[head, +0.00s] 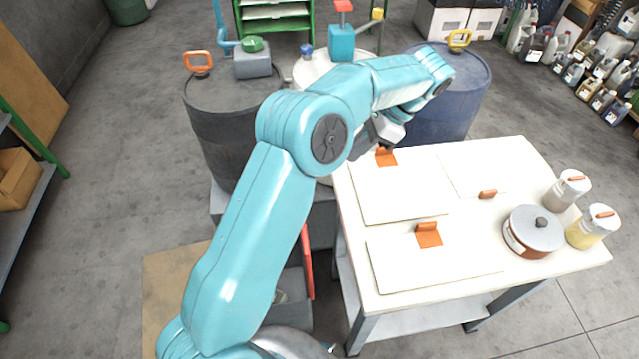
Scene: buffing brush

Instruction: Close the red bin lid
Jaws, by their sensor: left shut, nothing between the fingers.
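A red panel (307,264), which looks like the bin lid, stands upright, seen nearly edge-on, at the right side of a dark grey bin (294,320) on the floor left of the table. The bin is open at the top, and my left arm hides much of it and part of the lid. My left gripper (375,136) is shut and empty. It is at the table's back left edge, well beyond and above the lid, apart from it. My right gripper is not in view.
The white table (520,270) carries flat white panels with orange handles, a lidded pot (533,232) and two jugs. A black drum (222,120), a white drum (308,72) and a blue drum (450,100) stand behind. Floor at left is clear.

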